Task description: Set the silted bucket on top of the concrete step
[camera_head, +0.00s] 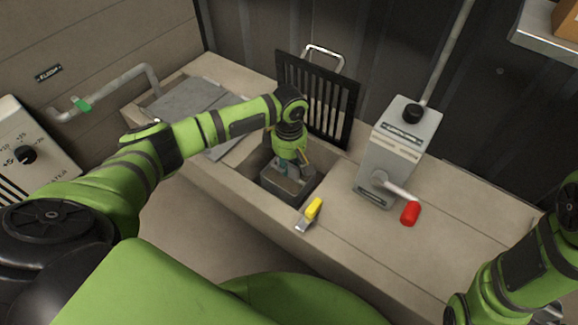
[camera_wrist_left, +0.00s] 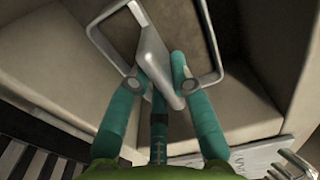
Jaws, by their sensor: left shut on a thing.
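The silted bucket (camera_head: 287,184) is a small grey rectangular pail, down in the open pit in the concrete. My left gripper (camera_head: 290,162) reaches down over it from above. In the left wrist view, the teal fingers (camera_wrist_left: 160,88) are closed on the bucket's flat grey handle bar (camera_wrist_left: 152,52). The rectangular rim (camera_wrist_left: 215,75) surrounds brown silt. The head view does not show clearly whether the bucket touches the pit floor. Flat concrete (camera_head: 335,235), which may be the step, lies right of the pit. My right gripper is not clearly visible; only its arm shows.
A black grate (camera_head: 318,100) stands upright behind the pit. A yellow-handled tool (camera_head: 313,208) lies at the pit's front right edge. A grey box (camera_head: 398,150) with a red-ended lever (camera_head: 410,212) stands to the right. Grey plates (camera_head: 190,103) lie left of the pit.

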